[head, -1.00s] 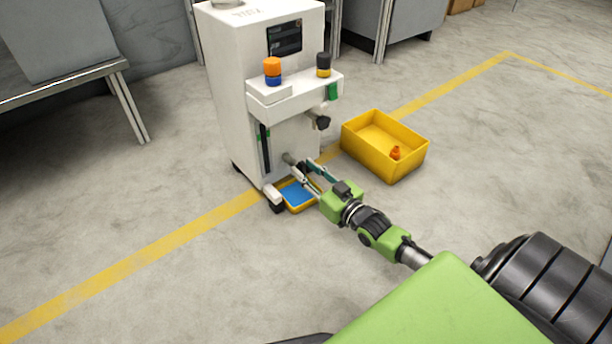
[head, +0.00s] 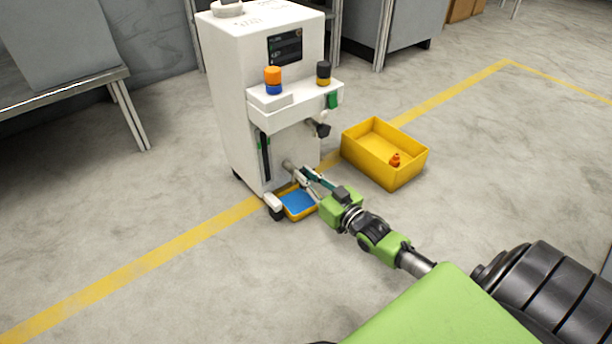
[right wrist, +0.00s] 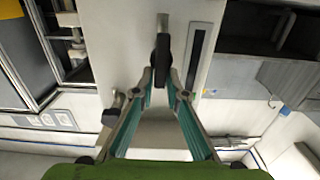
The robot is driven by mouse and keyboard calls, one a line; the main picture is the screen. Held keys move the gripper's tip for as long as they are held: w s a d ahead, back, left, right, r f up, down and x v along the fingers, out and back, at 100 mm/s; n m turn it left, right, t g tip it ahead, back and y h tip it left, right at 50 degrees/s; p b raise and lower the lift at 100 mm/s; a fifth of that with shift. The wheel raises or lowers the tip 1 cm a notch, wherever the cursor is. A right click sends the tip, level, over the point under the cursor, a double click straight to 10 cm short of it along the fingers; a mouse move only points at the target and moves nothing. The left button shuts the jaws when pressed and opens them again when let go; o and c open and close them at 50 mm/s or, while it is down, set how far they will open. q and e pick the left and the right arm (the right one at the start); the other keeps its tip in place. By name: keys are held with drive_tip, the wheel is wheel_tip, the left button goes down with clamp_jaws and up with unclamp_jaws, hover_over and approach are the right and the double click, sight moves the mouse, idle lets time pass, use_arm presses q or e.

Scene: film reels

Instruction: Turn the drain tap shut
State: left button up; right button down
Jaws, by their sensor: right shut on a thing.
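The drain tap (head: 288,165) is a grey stub low on the front of the white machine (head: 229,100). In the right wrist view its dark handle (right wrist: 161,62) stands between my fingertips, with a pale metal stem beyond it. My right gripper (head: 300,175) reaches to the tap, and its fingers are shut on the handle; it also shows in the right wrist view (right wrist: 160,78). The fingers partly hide the tap in the head view, so its exact angle is hard to tell. My left gripper is out of view.
A yellow-rimmed tray with blue inside (head: 297,203) sits on the floor below the tap. A yellow bin (head: 399,178) holding a small orange thing (head: 395,160) stands to the right. A black-knobbed fitting (head: 319,129) sticks out above the tap. The floor in front is clear.

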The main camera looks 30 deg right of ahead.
drive_tip(key=shift+s+d+f+m+p, duration=0.15)
drive_tip(key=shift+f+m+p, duration=0.35)
drive_tip(key=shift+m, duration=2.45)
drive_tip(key=shift+w+d+f+m+p, duration=0.15)
drive_tip(key=shift+f+m+p, duration=0.35)
drive_tip(key=shift+m, duration=2.4)
drive_tip(key=shift+s+d+f+m+p, duration=0.15)
drive_tip(key=shift+f+m+p, duration=0.35)
drive_tip(key=shift+m, duration=2.45)
drive_tip(key=shift+r, duration=0.1)
drive_tip(key=c, duration=2.1)
unclamp_jaws()
drive_tip(key=shift+r, duration=0.1)
drive_tip(key=shift+d, duration=0.1)
